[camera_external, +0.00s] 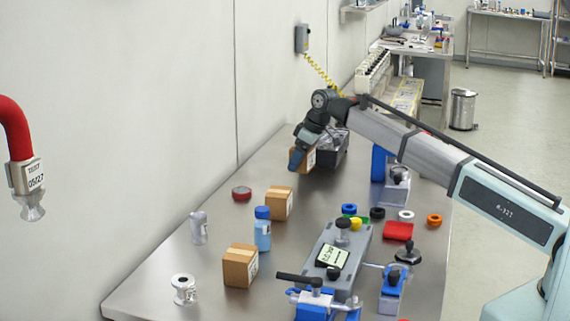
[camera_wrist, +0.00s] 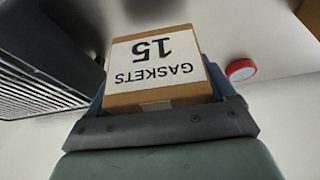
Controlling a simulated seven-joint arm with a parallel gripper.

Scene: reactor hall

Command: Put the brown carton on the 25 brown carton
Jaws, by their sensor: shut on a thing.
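My gripper (camera_external: 301,147) is shut on a brown carton (camera_external: 309,160) at the far part of the steel table. In the wrist view the held carton (camera_wrist: 157,68) has a white label reading "GASKETS 15", upside down, and the blue fingers grip its sides. Two other brown cartons stand on the table: one (camera_external: 278,203) behind the blue-capped bottle, and one (camera_external: 240,266) nearer the front. Their numbers cannot be read, so I cannot tell which is the 25 carton. A brown carton's corner (camera_wrist: 311,14) shows at the wrist view's right edge.
A dark crate (camera_external: 336,151) is close beside my gripper. A red round lid (camera_external: 241,193), a blue-capped bottle (camera_external: 262,232), a grey canister (camera_external: 199,228) and a metal spool (camera_external: 184,289) stand around the cartons. A grey device (camera_external: 345,240) and clamps occupy the right side.

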